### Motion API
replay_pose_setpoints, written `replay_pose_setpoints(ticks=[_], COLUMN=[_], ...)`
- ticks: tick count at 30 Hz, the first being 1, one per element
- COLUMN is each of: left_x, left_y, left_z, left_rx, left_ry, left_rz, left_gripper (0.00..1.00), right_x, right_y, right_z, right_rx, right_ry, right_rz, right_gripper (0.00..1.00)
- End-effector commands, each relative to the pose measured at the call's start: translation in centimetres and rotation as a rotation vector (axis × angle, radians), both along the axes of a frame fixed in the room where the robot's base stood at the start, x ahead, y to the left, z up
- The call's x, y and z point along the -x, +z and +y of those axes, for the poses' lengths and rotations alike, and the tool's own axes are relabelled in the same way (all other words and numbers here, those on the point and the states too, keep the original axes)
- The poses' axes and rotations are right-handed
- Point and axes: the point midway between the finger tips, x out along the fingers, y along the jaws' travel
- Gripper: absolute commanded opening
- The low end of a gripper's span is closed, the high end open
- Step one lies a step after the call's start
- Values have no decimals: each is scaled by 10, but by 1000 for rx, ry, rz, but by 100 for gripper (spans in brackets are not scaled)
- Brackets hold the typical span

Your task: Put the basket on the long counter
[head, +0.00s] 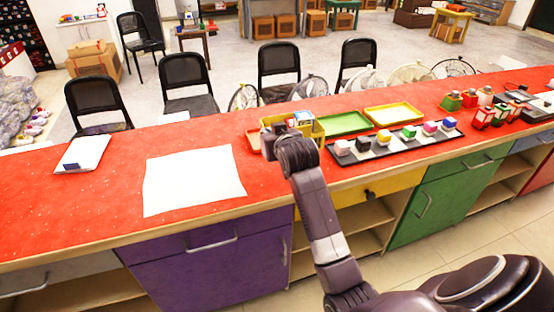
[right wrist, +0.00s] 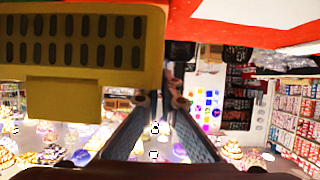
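The yellow basket (head: 317,131) is on or just over the red top of the long counter (head: 120,195), with small items in it. In the right wrist view the basket (right wrist: 50,82) fills the upper left and shows rows of dark slots. My right gripper (head: 272,142) is at its near left side, mostly hidden by its own wrist. In the right wrist view the fingers (right wrist: 162,103) reach up close to the basket's edge with a narrow gap between them; whether they pinch it is unclear. My left gripper is out of view.
A white sheet (head: 194,178) and a white tablet (head: 82,153) lie on the counter to the left. A green tray (head: 346,122), a yellow tray (head: 394,115) and a black tray (head: 382,152) with several coloured blocks lie to the right. Chairs stand behind.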

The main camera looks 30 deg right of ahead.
Motion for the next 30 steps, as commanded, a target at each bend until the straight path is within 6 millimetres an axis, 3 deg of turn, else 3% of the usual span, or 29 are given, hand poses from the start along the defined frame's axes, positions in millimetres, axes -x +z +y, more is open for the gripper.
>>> replay_pose_setpoints(ticks=[3,9,14,21,30], left_x=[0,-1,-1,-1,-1], left_y=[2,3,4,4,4], left_z=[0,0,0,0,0], left_rx=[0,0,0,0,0], left_ry=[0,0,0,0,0], left_rz=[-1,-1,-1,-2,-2], left_gripper=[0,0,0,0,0], right_x=[1,0,0,0,0], right_y=[-34,-71,-84,-118,-124], right_z=[0,0,0,0,0], right_rx=[1,3,3,2,3], right_ry=[-1,1,1,1,1], right_rz=[3,-2,-3,-1,-4], right_gripper=[0,0,0,0,0])
